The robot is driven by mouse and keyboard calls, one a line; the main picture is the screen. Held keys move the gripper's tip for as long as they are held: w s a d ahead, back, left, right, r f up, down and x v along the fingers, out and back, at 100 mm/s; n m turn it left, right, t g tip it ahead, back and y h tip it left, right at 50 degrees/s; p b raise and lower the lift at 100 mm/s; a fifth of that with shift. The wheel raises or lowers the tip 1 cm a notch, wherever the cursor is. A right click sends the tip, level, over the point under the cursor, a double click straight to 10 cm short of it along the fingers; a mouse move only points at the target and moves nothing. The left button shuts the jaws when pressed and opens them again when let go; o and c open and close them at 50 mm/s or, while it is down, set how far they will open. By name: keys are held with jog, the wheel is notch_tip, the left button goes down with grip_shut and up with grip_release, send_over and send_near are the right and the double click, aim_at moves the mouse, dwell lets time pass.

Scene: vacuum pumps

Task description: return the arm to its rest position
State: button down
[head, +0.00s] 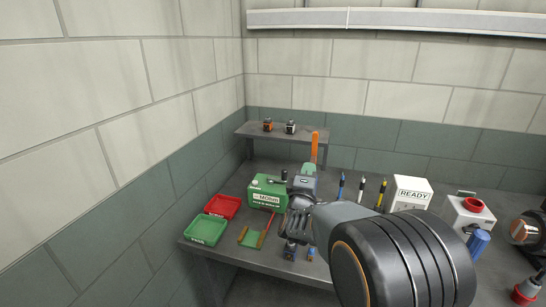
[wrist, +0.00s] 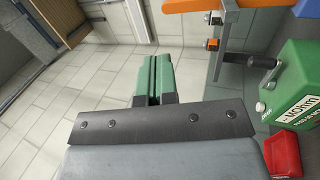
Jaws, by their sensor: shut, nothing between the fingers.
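My gripper (wrist: 152,62) shows in the wrist view as two green fingers pressed together, with nothing between them. The fingers point toward open space with pale wall tiles behind. In the head view my arm reaches in from the lower right, over the bench (head: 325,182). The gripper end there is small and partly mixed with things behind it, near the green box (head: 266,193) with a white label. The wrist view shows the green box (wrist: 296,84) at the right, apart from the fingers.
A red tray (head: 223,206) and a green tray (head: 207,230) lie at the bench's left. A raised shelf (head: 345,138) bears two small blocks. An orange upright bar (head: 314,148) stands near my gripper. Pens, a READY box (head: 411,193) and a white box with a red top (head: 467,215) stand right.

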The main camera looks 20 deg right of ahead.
jog(key=s+a+f+m+g+y, duration=0.3)
jog(key=a+f+m+g+y, duration=0.5)
jog(key=f+y, duration=0.5)
jog(key=s+a+m+g, duration=0.1)
jog(key=s+a+g, duration=0.1)
jog(key=s, duration=0.7)
jog(key=s+a+m+g, duration=0.2)
jog(key=s+a+g, duration=0.1)
jog(key=s, duration=0.6)
jog(key=shift+r+g, duration=0.4)
jog(key=shift+r, duration=0.05)
